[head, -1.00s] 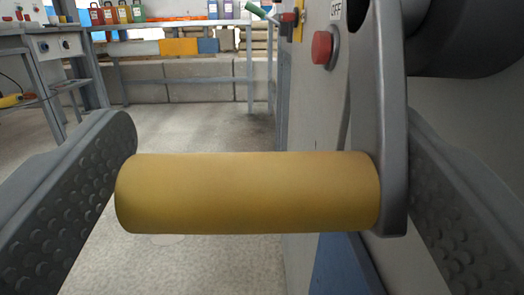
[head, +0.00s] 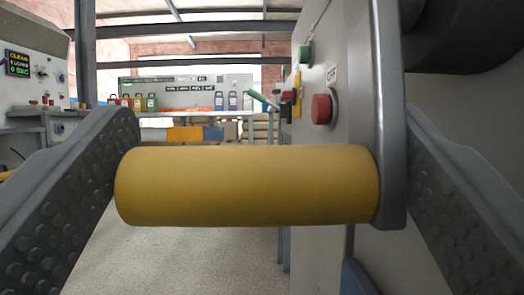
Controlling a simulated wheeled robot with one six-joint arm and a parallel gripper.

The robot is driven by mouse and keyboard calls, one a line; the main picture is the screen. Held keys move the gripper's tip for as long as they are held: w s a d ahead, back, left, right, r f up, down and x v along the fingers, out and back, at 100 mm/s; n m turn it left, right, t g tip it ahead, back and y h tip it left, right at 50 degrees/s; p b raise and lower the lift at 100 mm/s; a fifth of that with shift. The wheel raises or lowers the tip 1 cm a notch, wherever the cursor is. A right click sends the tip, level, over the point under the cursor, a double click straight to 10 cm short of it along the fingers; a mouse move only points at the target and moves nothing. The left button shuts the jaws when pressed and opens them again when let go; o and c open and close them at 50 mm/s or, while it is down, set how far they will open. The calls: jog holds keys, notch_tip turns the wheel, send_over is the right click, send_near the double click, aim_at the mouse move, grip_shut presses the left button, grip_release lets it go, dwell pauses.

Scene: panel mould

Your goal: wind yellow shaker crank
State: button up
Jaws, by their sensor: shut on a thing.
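The yellow crank handle (head: 248,186) lies level across the middle of the head view. Its right end joins the grey crank arm (head: 391,120), which runs up out of the picture beside a dark round housing (head: 470,30). My gripper (head: 265,180) has one ridged finger at the left end of the handle and the other at the right, behind the crank arm. It is shut on the handle lengthwise. The exact contact at each finger is partly hidden.
A grey machine panel with a red button (head: 321,109) marked OFF and a green button (head: 305,54) stands behind the crank. A bench with coloured canisters (head: 140,103) is at the back. A control console (head: 35,70) is at the left. The floor between is clear.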

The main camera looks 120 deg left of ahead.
jog(key=shift+s+f, duration=0.2)
jog(key=shift+s, duration=0.05)
jog(key=o, duration=1.1)
jog(key=shift+s+r, duration=0.1)
jog(key=shift+s, duration=0.05)
jog(key=shift+w+r, duration=0.15)
jog(key=shift+w, duration=0.05)
